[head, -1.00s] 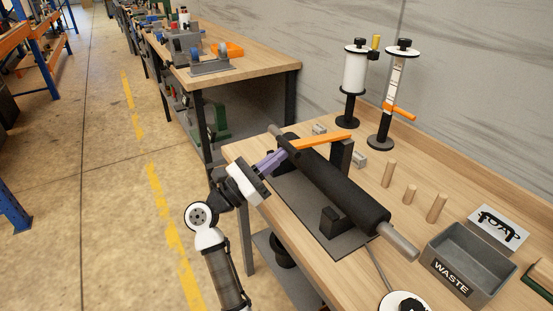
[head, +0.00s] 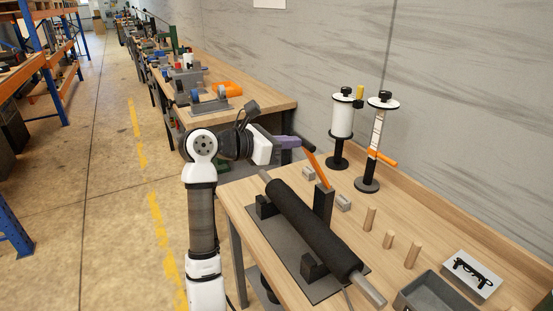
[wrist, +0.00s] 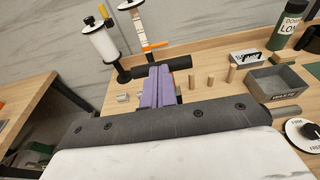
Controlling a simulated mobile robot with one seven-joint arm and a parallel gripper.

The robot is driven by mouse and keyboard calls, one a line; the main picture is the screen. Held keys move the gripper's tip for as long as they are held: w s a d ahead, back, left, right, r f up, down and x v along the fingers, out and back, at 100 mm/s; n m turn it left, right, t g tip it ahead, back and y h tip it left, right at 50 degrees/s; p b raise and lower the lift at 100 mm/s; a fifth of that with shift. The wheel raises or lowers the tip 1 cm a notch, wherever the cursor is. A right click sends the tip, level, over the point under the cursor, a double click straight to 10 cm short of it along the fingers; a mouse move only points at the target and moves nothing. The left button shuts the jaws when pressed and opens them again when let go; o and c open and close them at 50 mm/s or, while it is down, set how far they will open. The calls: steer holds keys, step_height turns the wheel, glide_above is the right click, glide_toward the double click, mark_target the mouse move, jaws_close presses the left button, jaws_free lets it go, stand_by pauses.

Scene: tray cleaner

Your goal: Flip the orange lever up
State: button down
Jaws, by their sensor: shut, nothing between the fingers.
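The orange lever (head: 318,170) stands steeply tilted on a dark upright post (head: 323,203) behind the black roller (head: 308,222). In the wrist view the shut fingers (wrist: 160,84) point at the black handle (wrist: 172,64). They hide most of the lever there, and contact cannot be told for sure.
Two spool stands (head: 342,130) (head: 379,145) stand behind the lever. Wooden pegs (head: 369,219) and small metal blocks (head: 343,203) are on the bench to the right. A grey waste bin (head: 428,294) sits at the front right. Another bench (head: 262,106) is behind my arm.

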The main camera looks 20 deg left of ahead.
steer(key=w+d+r+g+y, duration=0.1)
steer(key=w+d+r, duration=0.3)
steer(key=w+d, duration=0.4)
steer(key=shift+w, duration=1.3)
steer(key=shift+d, duration=0.1)
steer(key=shift+s+r, duration=0.1)
stand_by(0.8)
